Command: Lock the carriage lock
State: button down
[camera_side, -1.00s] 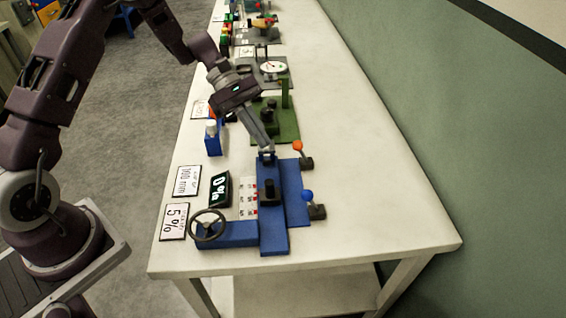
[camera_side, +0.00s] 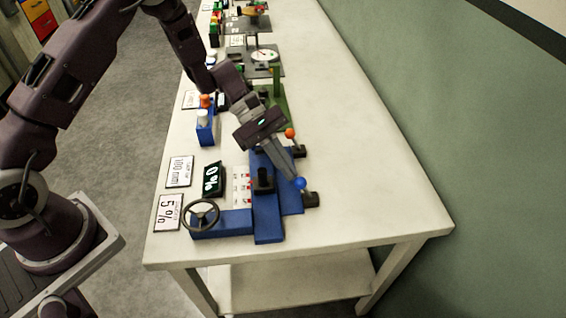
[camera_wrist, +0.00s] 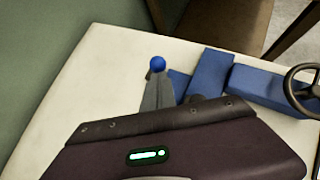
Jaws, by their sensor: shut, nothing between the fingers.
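The blue machine (camera_side: 268,222) stands near the front of the table, with a black block (camera_side: 264,180) on its slide. On its right side are two levers on dark bases, one with a blue knob (camera_side: 301,183) and one with an orange knob (camera_side: 290,133). I cannot tell from labels which is the carriage lock. My gripper (camera_side: 295,179) is shut and empty, its tips at or close beside the blue knob. In the wrist view the blue knob (camera_wrist: 157,63) shows just beyond the fingertips (camera_wrist: 157,82); contact is unclear. The blue lever's stem is mostly hidden there.
A handwheel (camera_side: 201,215) sits at the machine's near left. A dark display (camera_side: 213,179) reading 0% and white cards reading 100 mm (camera_side: 179,171) and 5% (camera_side: 168,212) stand left. Other devices line the table behind. The table's right side is clear.

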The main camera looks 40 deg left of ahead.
jog(key=shift+w+r, duration=0.1)
jog(key=shift+w+d+r, duration=0.1)
jog(key=shift+d, duration=0.05)
jog(key=shift+w+d+r+g+y, duration=0.1)
jog(key=shift+w+d+g+y, duration=0.05)
jog(key=shift+g+y, duration=0.3)
jog(key=shift+w+d+r+n+g+y, duration=0.2)
jog(key=shift+w+d+n+g+y, duration=0.15)
jog(key=shift+n+y, duration=0.1)
jog(key=w+d+g+y, duration=0.1)
jog(key=w+d+n+g+y, duration=0.1)
jog(key=w+d, duration=0.1)
jog(key=shift+r, duration=0.35)
